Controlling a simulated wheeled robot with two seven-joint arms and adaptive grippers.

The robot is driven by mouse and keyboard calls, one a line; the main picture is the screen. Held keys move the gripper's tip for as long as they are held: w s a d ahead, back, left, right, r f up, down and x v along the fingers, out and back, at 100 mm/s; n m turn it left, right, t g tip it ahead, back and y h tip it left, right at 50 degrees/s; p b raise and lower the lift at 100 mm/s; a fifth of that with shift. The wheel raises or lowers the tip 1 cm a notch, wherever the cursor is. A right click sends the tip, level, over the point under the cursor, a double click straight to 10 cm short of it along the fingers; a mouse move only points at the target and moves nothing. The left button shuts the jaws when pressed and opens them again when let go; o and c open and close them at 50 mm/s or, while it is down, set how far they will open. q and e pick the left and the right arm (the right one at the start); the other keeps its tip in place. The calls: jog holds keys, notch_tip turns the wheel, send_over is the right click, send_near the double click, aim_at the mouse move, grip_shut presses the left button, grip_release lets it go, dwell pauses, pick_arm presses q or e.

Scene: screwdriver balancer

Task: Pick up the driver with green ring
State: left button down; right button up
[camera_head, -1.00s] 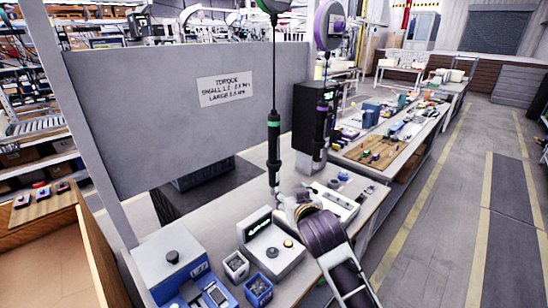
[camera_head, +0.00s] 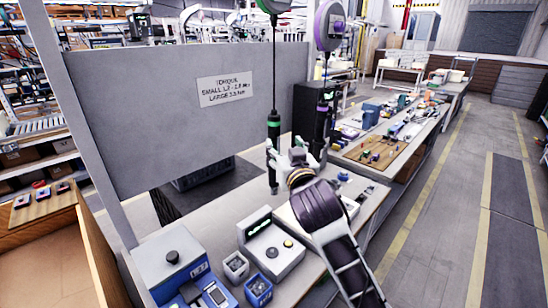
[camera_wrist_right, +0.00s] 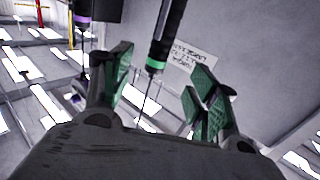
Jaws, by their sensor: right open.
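The driver with the green ring (camera_head: 274,126) hangs upright on a cable from the balancer with the green mark (camera_head: 272,5). My right gripper (camera_head: 284,156) is open at the height of its lower body. In the right wrist view the green-ringed driver (camera_wrist_right: 166,35) shows between the two open green-padded fingers (camera_wrist_right: 162,78), and no finger visibly closes on it. I cannot tell the exact gap. The driver with the purple ring (camera_head: 322,118) hangs to the right, partly behind my gripper; it also shows in the right wrist view (camera_wrist_right: 82,22). My left gripper is not in view.
A grey panel with a torque sign (camera_head: 225,90) stands behind the bench. A controller with a green display (camera_head: 268,245), small bins of screws (camera_head: 258,290) and a blue device (camera_head: 165,262) sit on the bench at the front. A dark box (camera_head: 306,98) stands behind the drivers.

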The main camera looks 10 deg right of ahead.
aim_at(275, 133)
jog(key=shift+w+p, duration=0.55)
jog(key=shift+w, duration=3.45)
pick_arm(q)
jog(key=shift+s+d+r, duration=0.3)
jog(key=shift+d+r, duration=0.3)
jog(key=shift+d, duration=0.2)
pick_arm(e)
jog(key=shift+w, duration=0.3)
jog(key=shift+w+p, duration=0.6)
jog(key=shift+w, duration=1.35)
jog(key=shift+w+f, duration=0.1)
jog(key=shift+w, duration=0.55)
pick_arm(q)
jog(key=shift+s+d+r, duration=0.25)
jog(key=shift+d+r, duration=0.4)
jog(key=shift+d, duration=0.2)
